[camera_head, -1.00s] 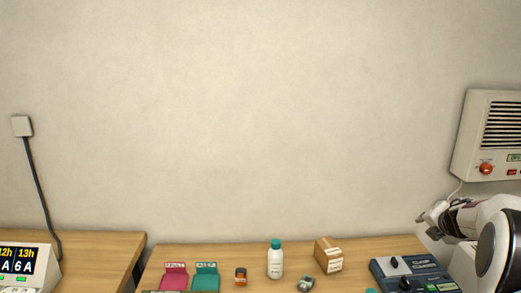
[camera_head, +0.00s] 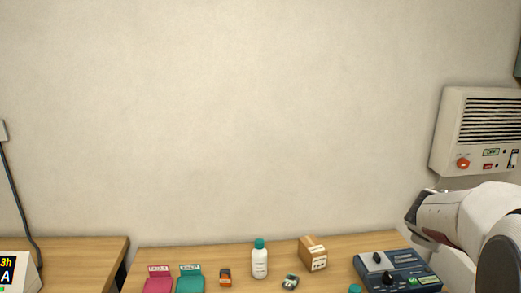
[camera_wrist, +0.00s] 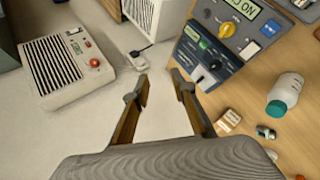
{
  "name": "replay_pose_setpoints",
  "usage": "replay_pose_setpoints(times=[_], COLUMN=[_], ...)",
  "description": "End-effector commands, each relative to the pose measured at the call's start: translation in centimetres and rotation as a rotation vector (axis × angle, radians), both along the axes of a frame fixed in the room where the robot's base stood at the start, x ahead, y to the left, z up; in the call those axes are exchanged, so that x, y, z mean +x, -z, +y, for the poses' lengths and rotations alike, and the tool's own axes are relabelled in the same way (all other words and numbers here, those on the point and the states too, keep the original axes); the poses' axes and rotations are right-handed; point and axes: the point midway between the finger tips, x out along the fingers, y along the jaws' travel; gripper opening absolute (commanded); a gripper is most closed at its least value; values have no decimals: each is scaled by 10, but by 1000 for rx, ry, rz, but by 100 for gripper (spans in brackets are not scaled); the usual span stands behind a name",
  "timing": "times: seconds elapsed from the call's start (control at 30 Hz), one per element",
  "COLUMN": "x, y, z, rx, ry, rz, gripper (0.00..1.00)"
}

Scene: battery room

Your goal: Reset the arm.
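My arm reaches in from the right edge of the head view, its end raised beside the wall, above the right side of the wooden table (camera_head: 215,258). In the wrist view my gripper (camera_wrist: 160,92) has its two fingers apart with nothing between them, only pale wall behind. In the head view the fingers are small and mostly hidden by the wrist.
A vented wall unit (camera_head: 488,130) with a red knob is close to my arm. Below stands a blue charger device (camera_head: 400,272). On the table are a white bottle (camera_head: 260,264), a cardboard box (camera_head: 313,254), an orange-black battery (camera_head: 225,278), a pink tray (camera_head: 158,284) and a teal tray (camera_head: 190,284).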

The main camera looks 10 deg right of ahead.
Motion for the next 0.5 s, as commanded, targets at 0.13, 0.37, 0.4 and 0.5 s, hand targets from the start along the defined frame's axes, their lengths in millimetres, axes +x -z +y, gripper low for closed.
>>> replay_pose_setpoints(times=[0.13,0.37,0.4,0.5], x=[-36,-94,-104,-129], y=[3,15,18,25], z=[25,72,81,107], rx=[111,296,329,412], ry=[126,307,337,403], rz=[-29,-50,-52,-51], gripper=[26,26,26,26])
